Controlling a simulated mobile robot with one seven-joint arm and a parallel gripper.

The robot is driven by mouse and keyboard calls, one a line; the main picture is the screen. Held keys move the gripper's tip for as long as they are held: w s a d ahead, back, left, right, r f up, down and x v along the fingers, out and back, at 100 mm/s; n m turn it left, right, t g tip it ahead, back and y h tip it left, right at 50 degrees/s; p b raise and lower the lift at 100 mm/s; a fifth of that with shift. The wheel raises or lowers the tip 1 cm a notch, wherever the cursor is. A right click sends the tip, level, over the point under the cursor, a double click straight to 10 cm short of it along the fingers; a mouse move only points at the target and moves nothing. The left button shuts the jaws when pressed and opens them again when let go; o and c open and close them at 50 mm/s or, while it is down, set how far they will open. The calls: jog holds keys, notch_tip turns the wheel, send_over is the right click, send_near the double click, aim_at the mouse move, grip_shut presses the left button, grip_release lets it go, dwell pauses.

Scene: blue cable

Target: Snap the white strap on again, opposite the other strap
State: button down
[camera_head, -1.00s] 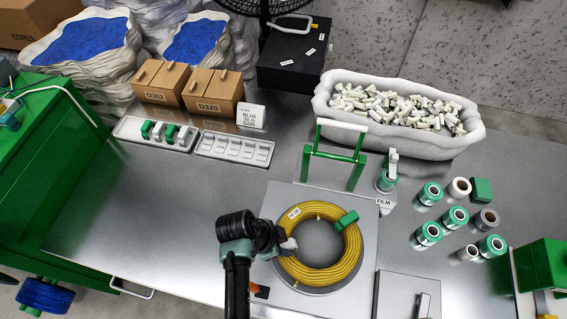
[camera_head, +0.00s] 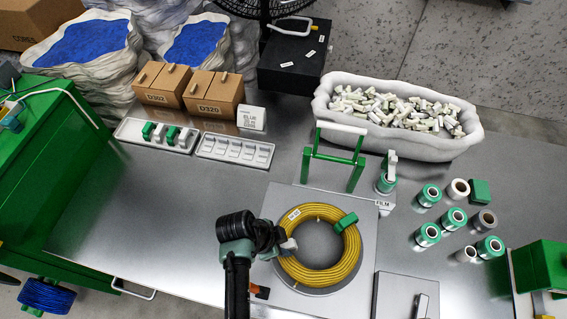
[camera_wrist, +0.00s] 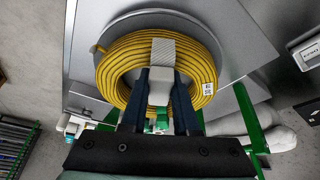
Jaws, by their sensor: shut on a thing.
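A yellow coil of cable (camera_head: 306,279) lies flat on a grey plate. A green strap (camera_head: 346,221) sits around its right side in the head view. My gripper (camera_head: 284,246) is at the coil's left side, roughly across from the green strap. It is shut on a white strap (camera_head: 290,246). In the wrist view my gripper (camera_wrist: 160,78) grips the strap's pale block, and the strap's ribbed part (camera_wrist: 163,50) lies across the coil (camera_wrist: 122,59). Whether the strap is fully closed under the coil is hidden.
A green frame with a white handle (camera_head: 342,128) stands just behind the coil. A tray of green and white straps (camera_head: 128,136) and an empty tray (camera_head: 235,162) lie at the back left. Tape rolls (camera_head: 428,234) stand at right.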

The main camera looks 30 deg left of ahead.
jog(key=shift+f+b, duration=0.3)
jog(key=shift+f, duration=0.1)
dwell(0.8)
jog(key=shift+c, duration=2.1)
grip_release()
jog(key=shift+r+p, duration=3.3)
jog(key=shift+r, duration=0.25)
